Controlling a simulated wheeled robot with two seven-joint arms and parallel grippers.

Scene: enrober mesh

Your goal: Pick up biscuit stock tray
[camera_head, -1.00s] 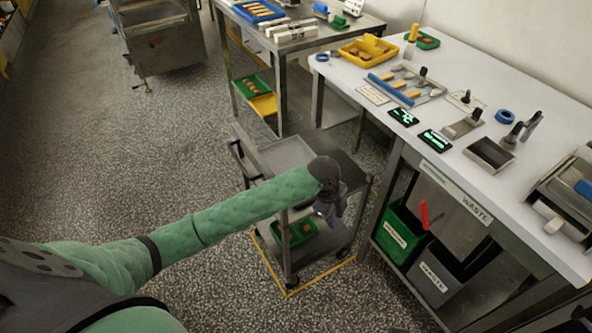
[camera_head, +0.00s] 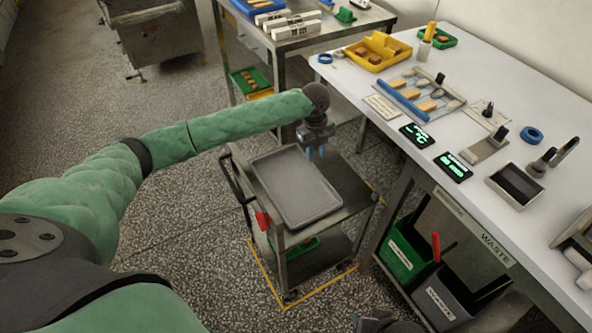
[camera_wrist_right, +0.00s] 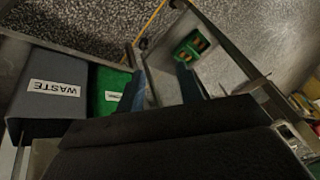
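No label marks the biscuit stock tray; several trays hold biscuit-like pieces. A green tray with brown pieces (camera_wrist_right: 192,46) is on the cart's lower shelf, partly hidden in the head view (camera_head: 300,247). A yellow tray (camera_head: 366,58) and a small green tray (camera_head: 447,42) with brown pieces are on the white worktop. My left gripper (camera_head: 317,153) points down above the cart, near the back edge of an empty grey tray (camera_head: 295,187); its opening is hard to judge. My right gripper (camera_wrist_right: 160,85) is open and empty, its blue fingers either side of a view of the cart.
The steel cart (camera_head: 345,190) has a red item (camera_head: 262,220) at its front left corner. The white worktop (camera_head: 390,95) holds tools and displays.

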